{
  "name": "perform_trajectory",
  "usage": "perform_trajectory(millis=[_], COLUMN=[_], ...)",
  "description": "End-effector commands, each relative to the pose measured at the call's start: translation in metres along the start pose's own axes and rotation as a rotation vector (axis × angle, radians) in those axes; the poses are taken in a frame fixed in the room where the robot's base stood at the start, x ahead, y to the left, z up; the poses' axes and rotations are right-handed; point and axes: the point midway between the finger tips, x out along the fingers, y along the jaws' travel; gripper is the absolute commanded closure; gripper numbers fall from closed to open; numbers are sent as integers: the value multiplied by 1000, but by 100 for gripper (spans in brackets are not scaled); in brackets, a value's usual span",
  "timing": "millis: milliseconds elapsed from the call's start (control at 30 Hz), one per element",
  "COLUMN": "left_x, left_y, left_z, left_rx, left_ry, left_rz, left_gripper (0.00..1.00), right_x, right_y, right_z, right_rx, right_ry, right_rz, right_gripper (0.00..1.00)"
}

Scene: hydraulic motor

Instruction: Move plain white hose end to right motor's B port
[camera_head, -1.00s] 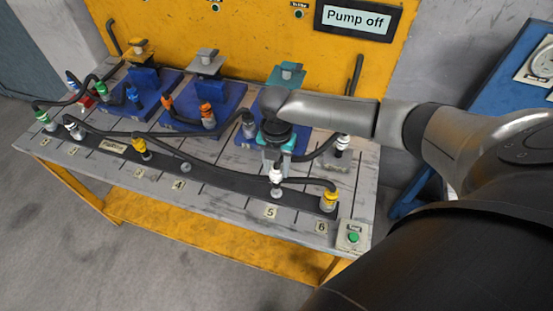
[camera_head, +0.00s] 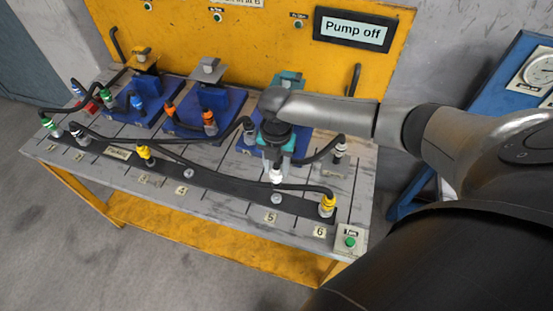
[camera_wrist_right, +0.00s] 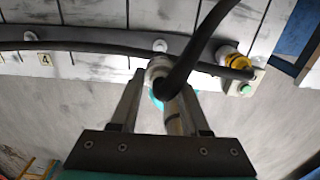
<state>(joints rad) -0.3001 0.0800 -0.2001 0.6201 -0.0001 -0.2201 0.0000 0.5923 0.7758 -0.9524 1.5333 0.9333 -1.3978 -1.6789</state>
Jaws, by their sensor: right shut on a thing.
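The plain white hose end (camera_head: 276,176) is in my right gripper (camera_head: 277,162), just above the bare port at number 5 (camera_head: 276,199) on the dark strip. In the right wrist view the white hose end (camera_wrist_right: 158,70) sits between the two fingers (camera_wrist_right: 160,95), with its dark hose running up and right. The port 5 stub (camera_wrist_right: 160,45) shows uncovered beyond it. The right motor (camera_head: 289,80) has a teal top and a blue base; my wrist hides its middle, and I cannot make out its B port. My left gripper is out of view.
A yellow hose end (camera_head: 327,205) stands on port 6, with its hose passing close to my gripper. A grey-white hose end (camera_head: 340,148) stands right of the motor. A green-button box (camera_head: 349,241) sits at the front right corner. The display (camera_head: 354,29) reads "Pump off".

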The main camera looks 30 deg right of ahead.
Motion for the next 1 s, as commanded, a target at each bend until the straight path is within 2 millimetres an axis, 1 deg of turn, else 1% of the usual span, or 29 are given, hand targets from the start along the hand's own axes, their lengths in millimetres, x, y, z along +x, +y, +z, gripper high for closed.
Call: perform_trajectory(millis=[33, 400, 500, 833, 933, 1000], left_x=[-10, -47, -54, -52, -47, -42], left_y=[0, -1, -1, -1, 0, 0], left_z=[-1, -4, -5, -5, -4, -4], left_rx=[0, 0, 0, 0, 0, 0], left_ry=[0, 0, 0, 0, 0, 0], left_rz=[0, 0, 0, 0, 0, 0], left_gripper=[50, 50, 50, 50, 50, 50], right_x=[-10, -45, -52, -50, -50, -48], right_y=[0, 0, 0, 0, 0, 0], right_z=[0, 0, 0, 1, 11, 22], right_rx=[0, 0, 0, 0, 3, 5], right_ry=[0, 0, 0, 0, -4, -3], right_rz=[0, 0, 0, 0, 0, 0], right_gripper=[100, 100, 100, 100, 100, 100])
